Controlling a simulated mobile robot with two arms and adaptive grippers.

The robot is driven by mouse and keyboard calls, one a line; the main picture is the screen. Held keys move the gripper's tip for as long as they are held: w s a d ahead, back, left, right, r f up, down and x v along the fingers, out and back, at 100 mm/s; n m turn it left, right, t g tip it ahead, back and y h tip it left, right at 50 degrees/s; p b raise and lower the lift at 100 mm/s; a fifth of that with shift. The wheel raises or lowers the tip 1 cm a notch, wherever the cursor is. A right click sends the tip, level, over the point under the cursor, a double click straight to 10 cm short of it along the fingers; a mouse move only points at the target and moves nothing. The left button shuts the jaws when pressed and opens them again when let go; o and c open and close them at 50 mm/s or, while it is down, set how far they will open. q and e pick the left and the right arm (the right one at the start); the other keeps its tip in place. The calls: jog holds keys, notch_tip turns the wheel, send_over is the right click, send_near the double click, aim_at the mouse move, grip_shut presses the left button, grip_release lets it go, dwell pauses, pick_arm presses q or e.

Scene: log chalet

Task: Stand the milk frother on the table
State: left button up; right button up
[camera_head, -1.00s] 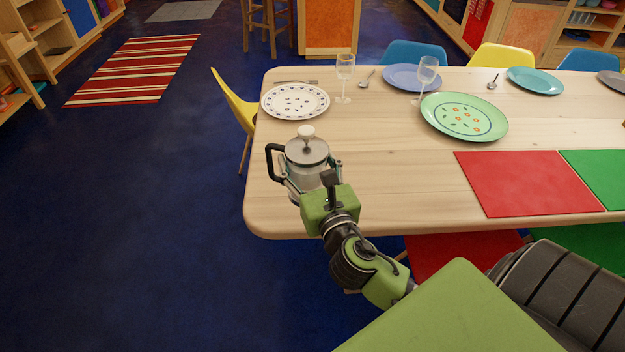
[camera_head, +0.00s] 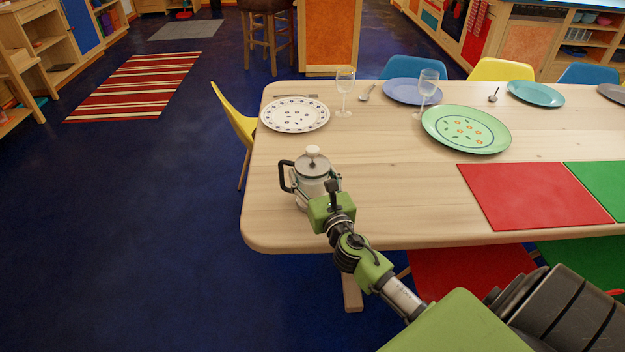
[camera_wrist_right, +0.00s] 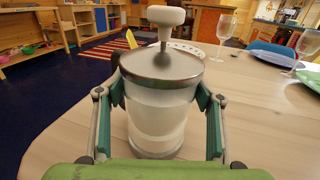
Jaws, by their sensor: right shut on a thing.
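The milk frother (camera_head: 313,168) is a glass jug with a metal lid, a white knob and a black handle on its left. It is upright at the near left corner of the wooden table (camera_head: 400,217). In the right wrist view the frother (camera_wrist_right: 158,110) stands between the two green fingers of my right gripper (camera_wrist_right: 160,125), which is shut on its body. In the head view my right gripper (camera_head: 322,192) partly hides the frother's lower part. Its base looks at table level, but I cannot tell whether it bears on the top. My left gripper is not in view.
A spotted white plate (camera_head: 295,114), a wine glass (camera_head: 345,92) and a green plate (camera_head: 466,130) stand behind the frother. A red placemat (camera_head: 533,195) lies to the right. The wood around the frother is clear. A yellow chair (camera_head: 233,120) is at the left edge.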

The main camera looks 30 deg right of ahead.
jog(key=shift+f, duration=0.15)
jog(key=shift+f, duration=0.1)
jog(key=o, duration=1.6)
jog(key=shift+f, duration=0.15)
jog(key=shift+o, duration=0.2)
